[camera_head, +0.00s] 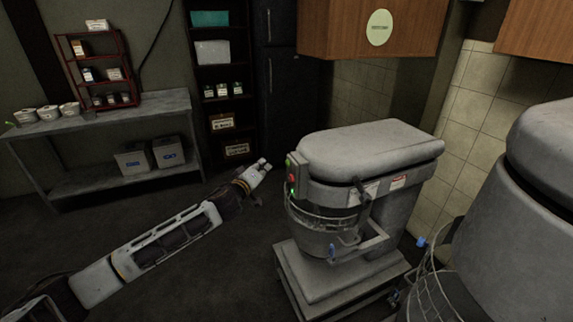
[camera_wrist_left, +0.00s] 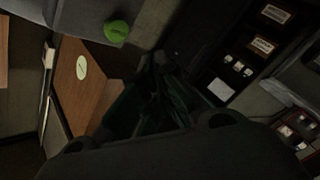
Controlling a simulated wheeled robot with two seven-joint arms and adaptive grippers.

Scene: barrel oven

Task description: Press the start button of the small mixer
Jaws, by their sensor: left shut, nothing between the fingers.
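The small mixer (camera_head: 370,142) is a grey machine with a wire-guarded bowl (camera_head: 322,222), on a low stand. A control box (camera_head: 298,175) on its left front carries a green button (camera_head: 289,163), a red button below it and another green spot lower down. My left gripper (camera_head: 265,164) is shut and empty, just left of the control box at about the upper button's height, with a small gap visible. In the left wrist view a round green button (camera_wrist_left: 117,30) stands out from the grey mixer body (camera_wrist_left: 75,18), to the upper left of my dark fingers (camera_wrist_left: 165,95). My right gripper is not in view.
A larger grey mixer (camera_head: 520,190) stands at the right. Wooden wall cabinets (camera_head: 365,30) hang above the small mixer. A grey table (camera_head: 110,128) with bowls and a red rack is at the left back, beside dark shelves (camera_head: 225,105). The floor between is clear.

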